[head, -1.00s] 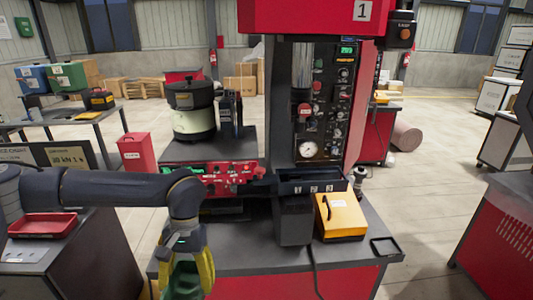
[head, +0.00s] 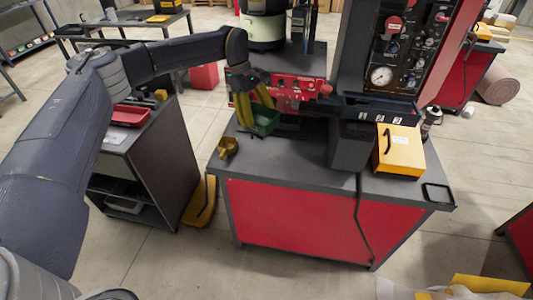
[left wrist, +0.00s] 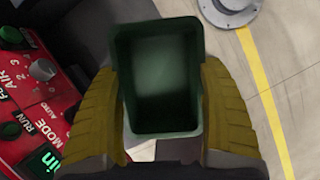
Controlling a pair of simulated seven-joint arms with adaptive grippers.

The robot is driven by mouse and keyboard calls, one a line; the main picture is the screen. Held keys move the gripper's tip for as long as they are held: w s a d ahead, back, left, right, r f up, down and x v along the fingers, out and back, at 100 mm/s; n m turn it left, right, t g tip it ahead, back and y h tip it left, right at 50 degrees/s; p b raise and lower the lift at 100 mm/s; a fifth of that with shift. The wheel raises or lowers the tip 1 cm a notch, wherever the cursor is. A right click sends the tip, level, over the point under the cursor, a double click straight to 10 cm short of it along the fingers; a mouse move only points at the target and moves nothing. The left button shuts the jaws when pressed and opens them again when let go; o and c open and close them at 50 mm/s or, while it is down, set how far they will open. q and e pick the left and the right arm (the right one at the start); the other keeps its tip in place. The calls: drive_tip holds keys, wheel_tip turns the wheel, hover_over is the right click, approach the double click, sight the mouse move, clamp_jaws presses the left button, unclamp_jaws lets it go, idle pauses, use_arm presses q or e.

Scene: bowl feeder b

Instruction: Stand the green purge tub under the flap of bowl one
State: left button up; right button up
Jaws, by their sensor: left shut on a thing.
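The green purge tub (head: 267,121) is held in my left gripper (head: 256,106), whose yellow fingers press on two sides of it. In the left wrist view the tub (left wrist: 158,80) shows its open, empty inside between the fingers (left wrist: 160,105). I cannot make out the flap. My right gripper is not in view.
A small brass-coloured cup (head: 228,147) stands at the left of the grey bench top (head: 290,165). Bench top in front of the panel is clear.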

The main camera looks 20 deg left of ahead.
sight(262, 117)
use_arm(q)
drive_tip(key=w+n, duration=0.1)
drive_tip(key=w+a+n+t, duration=0.1)
drive_tip(key=shift+w+a+r+n, duration=0.2)
drive_tip(key=shift+w+r+n, duration=0.05)
drive_tip(key=shift+r+n, duration=0.1)
drive_tip(key=shift+w+a+n, duration=0.15)
drive_tip(key=shift+w+n, duration=0.1)
drive_tip(key=shift+n, duration=0.2)
drive_tip(key=shift+w+n+t, duration=0.15)
drive_tip(key=shift+n+t, duration=0.25)
drive_tip(key=shift+n, duration=0.2)
wheel_tip(262, 117, down, 20)
drive_tip(key=shift+r, duration=0.1)
drive_tip(key=o, duration=1.4)
drive_tip(key=shift+f, duration=0.2)
drive_tip(key=shift+o, duration=0.2)
drive_tip(key=v, duration=1.2)
drive_tip(key=shift+a+r, duration=0.1)
